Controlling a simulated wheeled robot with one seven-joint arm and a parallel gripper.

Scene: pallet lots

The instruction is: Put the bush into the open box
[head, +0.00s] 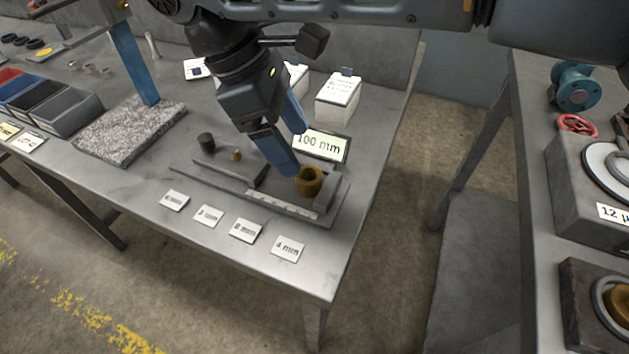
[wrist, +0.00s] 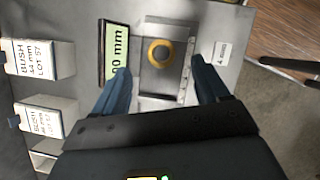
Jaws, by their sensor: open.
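The brass-coloured bush (head: 309,181), a short ring with a dark hole, stands upright at the right end of a grey measuring fixture (head: 330,212). It also shows in the wrist view (wrist: 160,52). My gripper (head: 293,146) is open and empty, pointing down just behind the bush. In the wrist view, its blue fingers (wrist: 162,82) are spread to either side, with the bush slightly beyond the tips. White labelled boxes (head: 338,98) stand at the back of the table; two labels read BUSH and LOT 57 in the wrist view (wrist: 40,60).
A display (head: 320,145) reading 100 mm stands behind the bush. Several small cards (head: 245,231) lie along the front edge. A granite plate with a blue post (head: 130,130) and coloured bins (head: 45,100) are to the left. Another bench with instruments stands across a gap to the right.

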